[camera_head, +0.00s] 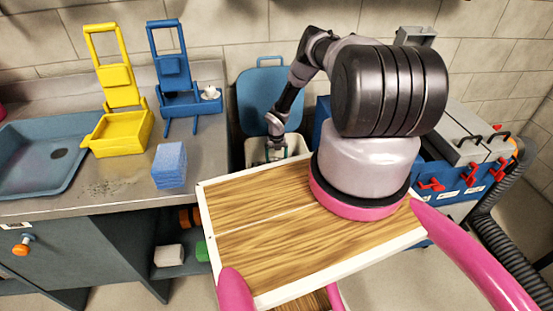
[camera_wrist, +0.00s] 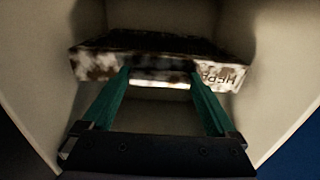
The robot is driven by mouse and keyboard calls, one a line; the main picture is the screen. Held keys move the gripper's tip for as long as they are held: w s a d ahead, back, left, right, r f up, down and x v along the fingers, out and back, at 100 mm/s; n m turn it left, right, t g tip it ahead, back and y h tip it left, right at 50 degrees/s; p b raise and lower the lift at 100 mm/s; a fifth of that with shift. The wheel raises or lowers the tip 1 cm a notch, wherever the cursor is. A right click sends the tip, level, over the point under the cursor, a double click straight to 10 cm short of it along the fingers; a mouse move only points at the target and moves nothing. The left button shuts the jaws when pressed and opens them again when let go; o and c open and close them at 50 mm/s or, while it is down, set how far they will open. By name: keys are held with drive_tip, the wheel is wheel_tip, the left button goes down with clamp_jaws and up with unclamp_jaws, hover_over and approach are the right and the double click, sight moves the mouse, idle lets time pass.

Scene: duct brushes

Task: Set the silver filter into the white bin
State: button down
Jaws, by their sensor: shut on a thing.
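My gripper (camera_wrist: 160,78) is shut on a box-shaped filter (camera_wrist: 97,70) with mottled silver-white and dark sides and partly readable "HEPA" lettering. In the wrist view the filter is between pale walls of the white bin (camera_wrist: 40,90), inside its opening. I cannot tell whether the filter touches the bin floor. In the head view my gripper (camera_head: 277,148) reaches down into the white bin (camera_head: 252,150), which stands beyond the wooden board with its blue lid (camera_head: 270,92) raised behind. The filter is hard to make out there.
A grey counter on the left holds a blue basin (camera_head: 45,155), a yellow rack (camera_head: 118,110), a blue rack (camera_head: 172,75) and a blue sponge block (camera_head: 170,166). A blue unit with red latches (camera_head: 470,180) and a black hose (camera_head: 490,225) stand on the right.

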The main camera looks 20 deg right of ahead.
unclamp_jaws()
wheel_tip(320, 180, up, 16)
idle(0.9)
drive_tip(key=shift+f, duration=0.1)
